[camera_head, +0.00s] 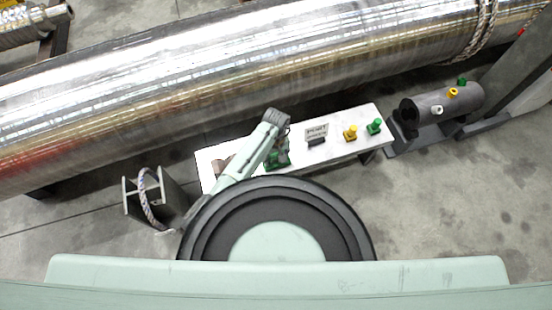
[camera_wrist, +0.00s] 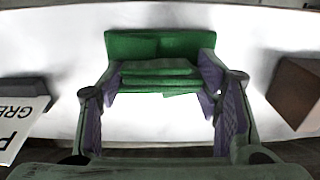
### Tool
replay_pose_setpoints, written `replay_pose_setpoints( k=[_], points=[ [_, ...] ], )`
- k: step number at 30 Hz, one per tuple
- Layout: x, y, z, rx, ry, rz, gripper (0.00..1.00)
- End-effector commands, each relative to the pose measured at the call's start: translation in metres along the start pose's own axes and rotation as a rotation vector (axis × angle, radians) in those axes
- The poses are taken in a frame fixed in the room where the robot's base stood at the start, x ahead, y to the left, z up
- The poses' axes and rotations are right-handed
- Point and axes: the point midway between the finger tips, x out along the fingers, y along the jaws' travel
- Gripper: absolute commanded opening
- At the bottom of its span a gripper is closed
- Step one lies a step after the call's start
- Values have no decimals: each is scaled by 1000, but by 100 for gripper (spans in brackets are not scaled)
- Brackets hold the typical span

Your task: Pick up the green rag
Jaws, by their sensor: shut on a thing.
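The green rag (camera_wrist: 160,44) is a folded stack of green cloth over the white table top in the wrist view. My gripper (camera_wrist: 160,78) has its two purple-padded fingers on either side of the rag, shut on it. In the head view the green rag (camera_head: 283,160) shows beside the end of my arm, over the white table (camera_head: 345,151). My arm hides part of it. I cannot tell whether the rag still touches the table.
A brown block (camera_wrist: 297,92) lies to the right in the wrist view. A sign (camera_head: 317,132) with a dark block (camera_head: 317,142) stands beside the rag. A yellow object (camera_head: 350,132) and a green object (camera_head: 374,126) are farther right. A large metal barrel (camera_head: 200,85) lies behind.

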Motion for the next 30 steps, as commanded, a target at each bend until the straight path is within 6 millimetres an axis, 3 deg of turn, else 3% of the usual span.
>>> replay_pose_setpoints(
  k=[11, 14, 24, 30],
  points=[
    [-3, 0, 0, 0, 1, 1, 30],
    [-14, 0, -1, 1, 2, 2, 30],
    [-80, 0, -1, 1, 4, 1, 30],
    [-98, 0, 0, 0, 1, 1, 30]
  ],
)
